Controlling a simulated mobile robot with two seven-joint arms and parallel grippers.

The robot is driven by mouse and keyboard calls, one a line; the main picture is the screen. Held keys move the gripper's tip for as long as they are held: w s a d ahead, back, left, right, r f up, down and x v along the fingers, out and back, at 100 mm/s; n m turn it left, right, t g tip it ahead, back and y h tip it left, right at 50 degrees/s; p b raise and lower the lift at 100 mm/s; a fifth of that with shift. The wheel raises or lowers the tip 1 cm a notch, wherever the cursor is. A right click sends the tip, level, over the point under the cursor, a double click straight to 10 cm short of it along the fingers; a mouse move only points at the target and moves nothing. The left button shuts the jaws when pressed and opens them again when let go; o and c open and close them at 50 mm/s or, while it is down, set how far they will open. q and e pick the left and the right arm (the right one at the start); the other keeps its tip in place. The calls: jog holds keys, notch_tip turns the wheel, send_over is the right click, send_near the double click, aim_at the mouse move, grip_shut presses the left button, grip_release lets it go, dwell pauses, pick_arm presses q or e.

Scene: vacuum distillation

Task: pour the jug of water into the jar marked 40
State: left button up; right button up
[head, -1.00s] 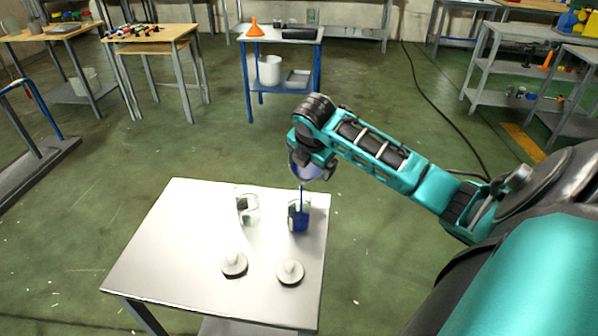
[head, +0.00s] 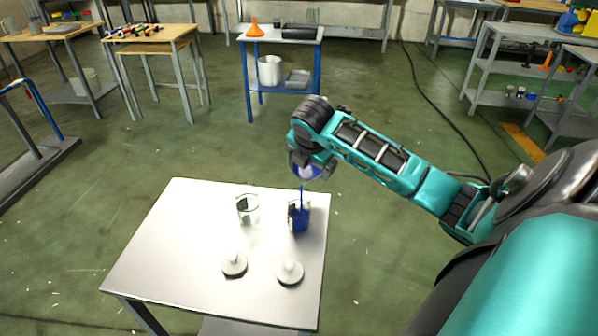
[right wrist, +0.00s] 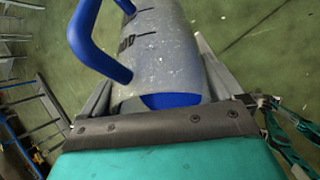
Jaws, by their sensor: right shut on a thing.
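My right gripper (head: 314,166) is shut on the jug (head: 306,172), held tilted above the right-hand glass jar (head: 299,217). A thin blue stream runs from the jug down into that jar, which has blue liquid in it. The left-hand glass jar (head: 247,209) stands beside it and shows no blue. I cannot read the marks on the jars. In the right wrist view the jug (right wrist: 165,50) is grey and translucent with a blue handle (right wrist: 88,42), and some blue shows inside near the gripper. My left gripper is not in view.
Both jars stand upright on a pale table (head: 170,240). Two round knobbed lids, one left (head: 234,264) and one right (head: 290,271), lie in front of them. The table's left side is bare. A blue-framed table (head: 249,85) with an orange funnel (head: 254,28) stands farther back.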

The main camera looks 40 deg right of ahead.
jog(key=shift+r+h, duration=0.15)
jog(key=shift+h, duration=0.15)
dwell(0.7)
jog(key=shift+r+t, duration=0.15)
jog(key=shift+t, duration=0.15)
dwell(1.0)
jog(key=shift+w+d+f+g+y, duration=0.15)
jog(key=shift+d+f+g+y, duration=0.1)
jog(key=shift+f+g+y, duration=0.35)
jog(key=shift+w+d+f+g+y, duration=0.3)
jog(key=shift+d+f+g+y, duration=0.15)
jog(key=shift+y, duration=0.55)
